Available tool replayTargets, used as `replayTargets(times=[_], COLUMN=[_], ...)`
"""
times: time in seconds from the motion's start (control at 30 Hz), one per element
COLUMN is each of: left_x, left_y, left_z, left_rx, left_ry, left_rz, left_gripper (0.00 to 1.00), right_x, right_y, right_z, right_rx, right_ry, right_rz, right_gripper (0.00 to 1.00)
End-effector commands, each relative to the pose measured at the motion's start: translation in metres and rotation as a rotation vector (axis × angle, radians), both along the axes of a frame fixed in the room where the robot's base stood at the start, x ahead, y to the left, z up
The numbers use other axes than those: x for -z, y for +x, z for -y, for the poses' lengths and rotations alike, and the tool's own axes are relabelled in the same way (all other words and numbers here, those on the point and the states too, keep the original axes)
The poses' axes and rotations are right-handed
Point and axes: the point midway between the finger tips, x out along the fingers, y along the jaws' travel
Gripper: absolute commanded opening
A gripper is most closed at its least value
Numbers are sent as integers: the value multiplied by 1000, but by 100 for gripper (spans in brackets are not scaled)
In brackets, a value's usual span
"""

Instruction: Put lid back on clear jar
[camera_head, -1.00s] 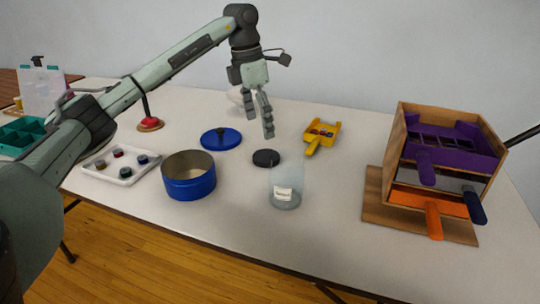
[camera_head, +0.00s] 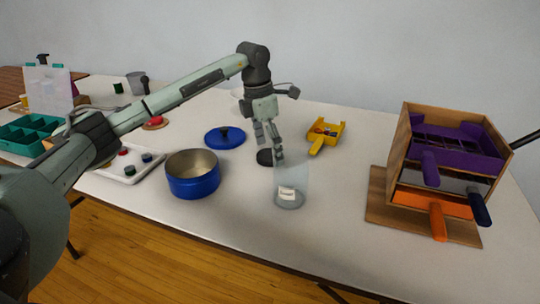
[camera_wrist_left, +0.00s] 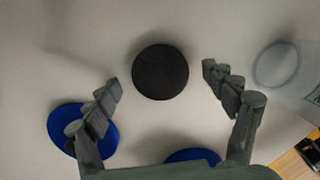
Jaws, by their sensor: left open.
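The clear jar (camera_head: 291,188) stands upright and open on the white table, with a small pale label on its front. A round black lid (camera_head: 264,158) lies flat on the table just behind and left of the jar. My left gripper (camera_head: 269,150) points down over the lid, and its fingers partly hide it. In the left wrist view the lid (camera_wrist_left: 160,72) lies ahead of the open, empty fingers (camera_wrist_left: 163,84), centred between them and untouched. The jar (camera_wrist_left: 283,66) shows there at the right. My right gripper is not in view.
A blue pot (camera_head: 193,178) stands left of the jar, with its blue lid (camera_head: 225,137) behind it. A yellow scoop (camera_head: 325,136) lies at the back right. A wooden rack (camera_head: 440,165) with coloured scoops stands at the right. The table in front of the rack is clear.

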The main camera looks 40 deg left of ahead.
Motion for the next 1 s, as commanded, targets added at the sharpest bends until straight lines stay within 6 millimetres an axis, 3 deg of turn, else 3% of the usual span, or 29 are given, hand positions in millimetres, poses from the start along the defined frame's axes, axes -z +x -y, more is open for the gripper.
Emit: replayTargets(times=[0.37,0.67,1.0], left_x=[3,2,1], left_y=[0,0,1], left_z=[0,0,0], left_rx=[0,0,0], left_ry=[0,0,-1], left_rz=[0,0,1], left_gripper=[84,48,48], right_x=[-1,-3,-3], right_y=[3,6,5], right_z=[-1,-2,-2], right_rx=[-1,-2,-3], right_ry=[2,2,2], right_rz=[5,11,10], right_gripper=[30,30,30])
